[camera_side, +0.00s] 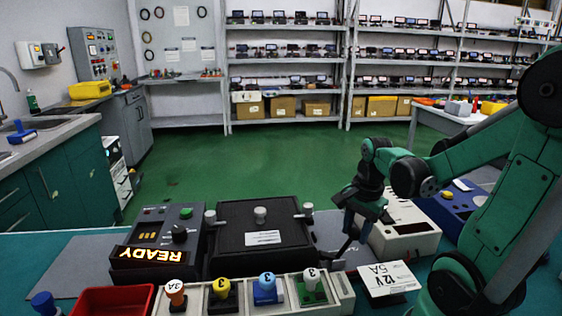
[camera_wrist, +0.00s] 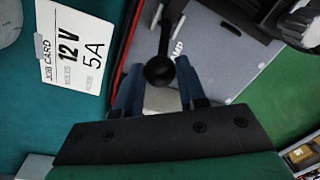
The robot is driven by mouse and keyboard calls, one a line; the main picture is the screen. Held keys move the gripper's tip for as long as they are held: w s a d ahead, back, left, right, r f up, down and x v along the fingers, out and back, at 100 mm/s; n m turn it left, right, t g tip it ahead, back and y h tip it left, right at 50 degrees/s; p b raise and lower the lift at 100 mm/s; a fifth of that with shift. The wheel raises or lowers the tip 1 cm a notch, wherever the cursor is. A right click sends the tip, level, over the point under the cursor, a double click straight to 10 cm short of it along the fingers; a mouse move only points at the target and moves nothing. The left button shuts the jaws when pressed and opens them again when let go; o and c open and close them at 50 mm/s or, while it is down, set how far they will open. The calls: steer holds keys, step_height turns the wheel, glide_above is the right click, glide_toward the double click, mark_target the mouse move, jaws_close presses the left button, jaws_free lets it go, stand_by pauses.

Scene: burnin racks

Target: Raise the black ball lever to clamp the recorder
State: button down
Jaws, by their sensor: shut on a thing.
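The black ball lever (camera_wrist: 160,70) shows in the wrist view as a dark ball on a dark arm, beside a grey plate with partly hidden lettering. My gripper (camera_wrist: 158,88) has its blue fingers on either side of the ball and is shut on it. In the side view my gripper (camera_side: 345,250) reaches down just right of a black box (camera_side: 235,238), and hides most of the lever there. I cannot tell for sure which unit is the recorder; a white unit (camera_side: 405,232) stands just right of my gripper.
A job card (camera_side: 388,279) reading 12V 5A lies near the front; it also shows in the wrist view (camera_wrist: 75,48). A lit READY display (camera_side: 150,256) stands left of the black box. Several coloured plugs, such as the blue one (camera_side: 267,288), stand in front. A red tray (camera_side: 110,302) is front left.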

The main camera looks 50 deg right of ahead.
mark_target(333, 257)
stand_by(0.4)
steer(key=shift+w+a+r+g+h, duration=0.15)
steer(key=shift+w+a+g+h, duration=0.3)
steer(key=shift+g+h, duration=0.15)
steer(key=shift+w+a+r+g+h, duration=0.15)
steer(key=shift+w+a+g+h, duration=0.3)
steer(key=shift+g+h, duration=0.15)
steer(key=shift+w+a+g+h, duration=0.5)
steer(key=shift+w+g+h, duration=0.05)
steer(key=shift+g+h, duration=0.25)
steer(key=c, duration=0.5)
jaws_free()
steer(key=v, duration=0.5)
steer(key=shift+w+a+r, duration=0.1)
steer(key=shift+a+r, duration=0.05)
steer(key=shift+r, duration=0.1)
